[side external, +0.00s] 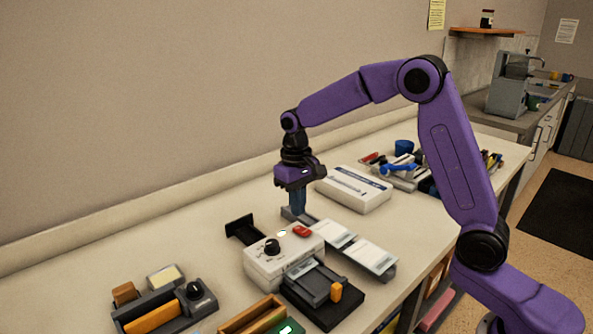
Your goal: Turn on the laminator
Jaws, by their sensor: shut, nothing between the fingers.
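A cream-white machine that looks like the laminator (262,266) stands on the bench at the lower middle of the side external view. Its top has a black round knob (272,246), a red switch (302,231) and a small pale spot or light. I cannot read which way the switch or knob is set. My gripper (298,211) points down just behind the machine, beyond the red switch in the picture. Its fingers are shut and empty. The fingers appear apart from the switch; their exact height above the bench is unclear.
A grey tray with white cards (370,255) lies right of the machine, and a black device with an orange handle (320,295) in front. A white box (353,188) sits behind right. A grey organizer (165,307) stands at lower left. The bench along the wall is clear.

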